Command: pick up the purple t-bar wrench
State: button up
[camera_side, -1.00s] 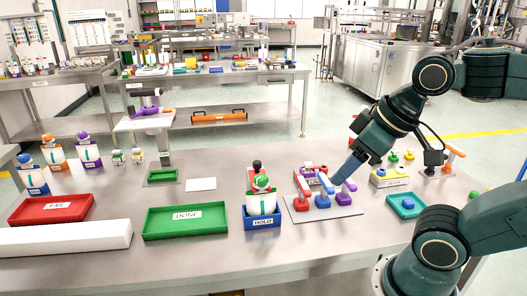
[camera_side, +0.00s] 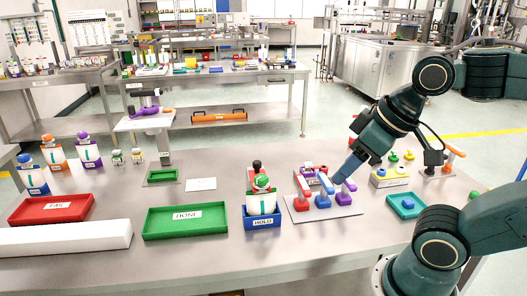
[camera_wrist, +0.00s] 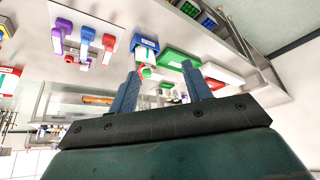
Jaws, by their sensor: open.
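The purple t-bar wrench (camera_side: 346,197) stands at the right end of a grey plate (camera_side: 300,214), beside a blue wrench (camera_side: 322,200) and a red wrench (camera_side: 302,198). In the wrist view the purple wrench (camera_wrist: 59,34) is at the upper left, left of the blue one (camera_wrist: 87,38) and the red one (camera_wrist: 107,46). My gripper (camera_side: 337,181) appears above the wrenches in the side view and partly covers that area. In the wrist view my gripper (camera_wrist: 160,68) has its two blue fingers apart with nothing held between them. The wrenches lie outside the fingers, to the left.
A blue HOLD bin (camera_side: 263,221) with a green-capped item stands left of the plate. A green DONE tray (camera_side: 186,220) and a red FAIL tray (camera_side: 52,208) are further left. A teal tray (camera_side: 406,206) is to the right.

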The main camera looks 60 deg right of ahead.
jog(key=m+g, duration=0.6)
jog(key=m, duration=0.3)
send_over(345, 190)
jog(key=d, duration=0.1)
jog(key=shift+w+d+f, duration=0.1)
jog(key=shift+w+f, duration=0.05)
jog(key=shift+f, duration=5.35)
jog(key=shift+w+f, duration=0.1)
jog(key=shift+f, duration=5.35)
jog(key=shift+f, duration=0.1)
